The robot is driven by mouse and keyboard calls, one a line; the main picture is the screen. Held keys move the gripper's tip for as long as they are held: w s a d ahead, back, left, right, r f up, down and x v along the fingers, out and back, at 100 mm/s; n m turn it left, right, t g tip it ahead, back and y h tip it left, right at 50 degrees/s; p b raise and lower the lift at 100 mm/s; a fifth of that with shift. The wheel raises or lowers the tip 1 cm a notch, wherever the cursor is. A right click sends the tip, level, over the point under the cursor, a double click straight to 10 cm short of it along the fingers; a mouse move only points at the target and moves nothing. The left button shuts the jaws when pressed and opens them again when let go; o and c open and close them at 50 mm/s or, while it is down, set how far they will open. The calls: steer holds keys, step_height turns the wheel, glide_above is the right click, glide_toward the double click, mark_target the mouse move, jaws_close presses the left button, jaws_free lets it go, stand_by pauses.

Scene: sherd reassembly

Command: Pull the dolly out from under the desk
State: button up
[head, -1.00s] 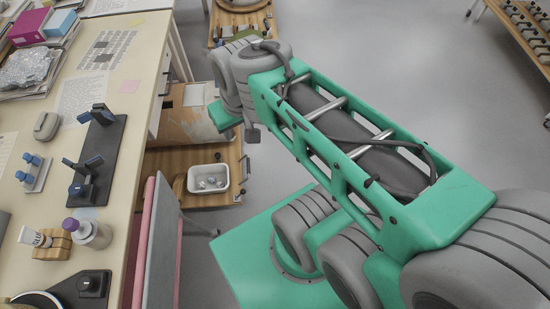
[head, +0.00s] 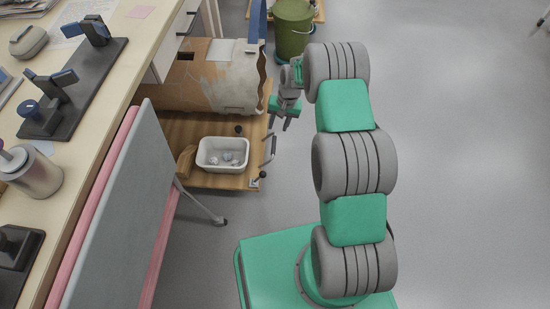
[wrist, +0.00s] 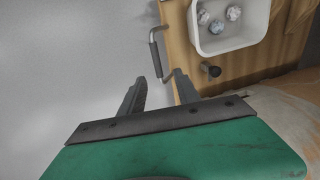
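The dolly (head: 215,181) is a low wooden platform partly under the desk (head: 112,82), its right edge out in the aisle. It carries a large brown and white pottery vessel (head: 205,82) and a white tub (head: 222,168) with a few pale pieces. A metal handle with a dark grip (head: 272,149) stands out from its right edge and shows in the wrist view (wrist: 153,56). My gripper (head: 286,125) is beside that edge, above the floor. In the wrist view its two fingers (wrist: 159,76) are apart and empty, with the handle just beyond their tips.
Grey and pink panels (head: 125,195) lean along the desk's side, with a leg (head: 203,207) near the dolly. A green bin (head: 293,30) stands behind the dolly. A dark knob (wrist: 211,69) rises near its edge. Open floor (head: 460,150) lies to the right.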

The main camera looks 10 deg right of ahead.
mark_target(274, 145)
steer(key=f+b, duration=0.1)
steer(key=f, duration=0.3)
steer(key=a+f+b, duration=0.1)
steer(key=f, duration=0.3)
steer(key=f+b, duration=0.1)
steer(key=f, duration=0.4)
steer(key=shift+w+a, duration=0.15)
steer(key=shift+w, duration=0.2)
jaws_close()
stand_by(0.5)
